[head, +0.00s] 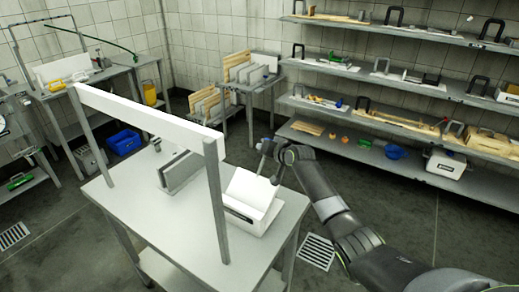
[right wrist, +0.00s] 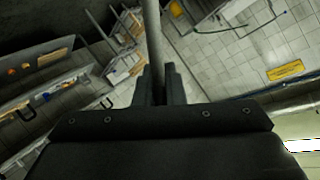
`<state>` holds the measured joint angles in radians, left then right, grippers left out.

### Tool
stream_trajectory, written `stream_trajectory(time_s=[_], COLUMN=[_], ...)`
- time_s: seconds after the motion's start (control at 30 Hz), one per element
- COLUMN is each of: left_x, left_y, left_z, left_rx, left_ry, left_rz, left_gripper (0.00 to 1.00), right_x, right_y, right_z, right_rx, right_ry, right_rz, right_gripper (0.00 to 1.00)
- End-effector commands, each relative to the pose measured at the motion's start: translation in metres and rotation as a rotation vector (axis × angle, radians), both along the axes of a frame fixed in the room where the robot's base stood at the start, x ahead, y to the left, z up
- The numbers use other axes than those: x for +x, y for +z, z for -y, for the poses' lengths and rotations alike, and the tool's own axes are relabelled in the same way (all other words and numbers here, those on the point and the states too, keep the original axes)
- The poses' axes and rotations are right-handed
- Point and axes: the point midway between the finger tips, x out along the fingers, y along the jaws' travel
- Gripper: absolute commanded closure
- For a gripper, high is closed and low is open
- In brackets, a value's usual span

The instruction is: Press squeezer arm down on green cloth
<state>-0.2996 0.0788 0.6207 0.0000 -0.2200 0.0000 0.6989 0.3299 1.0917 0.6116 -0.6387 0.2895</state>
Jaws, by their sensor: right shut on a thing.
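My right gripper (head: 268,150) is above the right end of the near table, by a white box-like unit (head: 245,210) with a slanted white panel. In the right wrist view the jaws (right wrist: 158,88) are shut on a slim grey rod (right wrist: 153,40), which looks like the squeezer arm. In the head view the rod is small and hard to tell from the gripper. No green cloth can be made out at the unit; its inside is mostly hidden by the panel. My left gripper is not in view.
The grey near table (head: 135,205) carries a white-topped frame (head: 150,118) and upright grey boards (head: 180,170) left of the unit. Loaded wall shelves (head: 400,80) stand at the back right. Floor is clear right of the table.

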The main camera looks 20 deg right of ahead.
Motion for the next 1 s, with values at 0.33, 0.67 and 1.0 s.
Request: stream_trajectory(time_s=[0.33, 0.67, 1.0], left_x=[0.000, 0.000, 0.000], left_y=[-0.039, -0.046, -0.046], left_z=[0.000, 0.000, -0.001], left_rx=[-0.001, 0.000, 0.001], left_ry=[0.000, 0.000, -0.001], left_rz=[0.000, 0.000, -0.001], left_gripper=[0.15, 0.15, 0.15], right_x=[0.015, 0.018, 0.018], right_y=[-0.031, -0.037, -0.037], right_z=[0.019, 0.022, 0.022], right_rx=[0.128, 0.166, 0.166], right_ry=[-0.002, 0.000, 0.000], right_rz=[-0.096, -0.127, -0.127], right_gripper=[1.00, 1.00, 1.00])
